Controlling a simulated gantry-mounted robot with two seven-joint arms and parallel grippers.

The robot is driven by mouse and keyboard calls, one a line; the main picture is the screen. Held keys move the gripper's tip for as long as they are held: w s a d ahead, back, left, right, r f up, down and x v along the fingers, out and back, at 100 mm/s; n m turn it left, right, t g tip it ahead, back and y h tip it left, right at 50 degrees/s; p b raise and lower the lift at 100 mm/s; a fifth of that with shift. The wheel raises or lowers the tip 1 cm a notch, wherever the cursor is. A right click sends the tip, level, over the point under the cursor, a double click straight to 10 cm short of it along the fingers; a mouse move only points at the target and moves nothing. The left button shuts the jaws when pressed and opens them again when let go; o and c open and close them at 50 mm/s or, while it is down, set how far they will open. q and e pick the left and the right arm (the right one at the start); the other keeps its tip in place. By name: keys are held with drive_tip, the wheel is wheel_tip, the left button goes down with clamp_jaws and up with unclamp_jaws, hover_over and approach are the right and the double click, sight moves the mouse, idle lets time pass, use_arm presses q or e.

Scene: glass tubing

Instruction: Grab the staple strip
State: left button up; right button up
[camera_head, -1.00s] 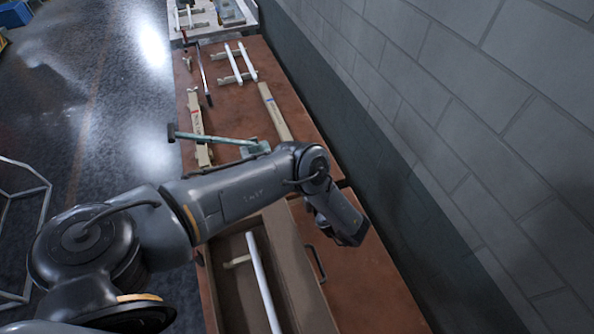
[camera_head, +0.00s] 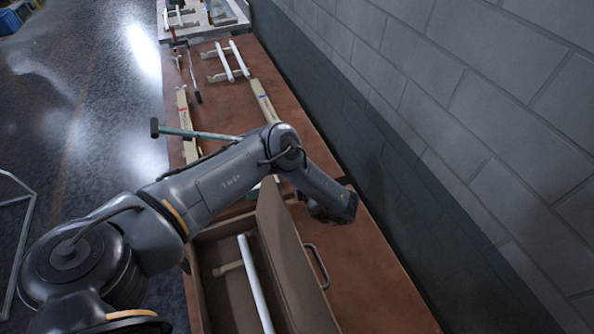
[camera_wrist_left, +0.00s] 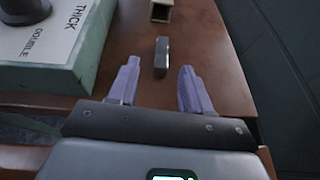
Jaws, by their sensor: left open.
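The staple strip appears to be the small grey metal bar (camera_wrist_left: 161,56) on the brown tabletop in the left wrist view. It lies just beyond and between the two purple fingers of my left gripper (camera_wrist_left: 158,86), apart from both. My left gripper is open and empty. In the head view my left arm reaches across the bench and the gripper end (camera_head: 338,207) points down and away; its fingers and the strip cannot be made out there. My right gripper is in neither view.
A pale green block (camera_wrist_left: 75,60) labelled THICK and DOUBLE stands left of the fingers. A small beige open-ended piece (camera_wrist_left: 161,10) lies beyond the strip. An open brown box (camera_head: 222,285) holds a white tube (camera_head: 255,285). A grey wall (camera_head: 450,120) runs along the right.

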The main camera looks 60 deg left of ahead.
use_arm(q)
drive_tip(key=shift+b+x, duration=0.5)
drive_tip(key=shift+x, duration=1.95)
drive_tip(key=shift+w+d+f, duration=0.1)
drive_tip(key=shift+f, duration=0.1)
clamp_jaws()
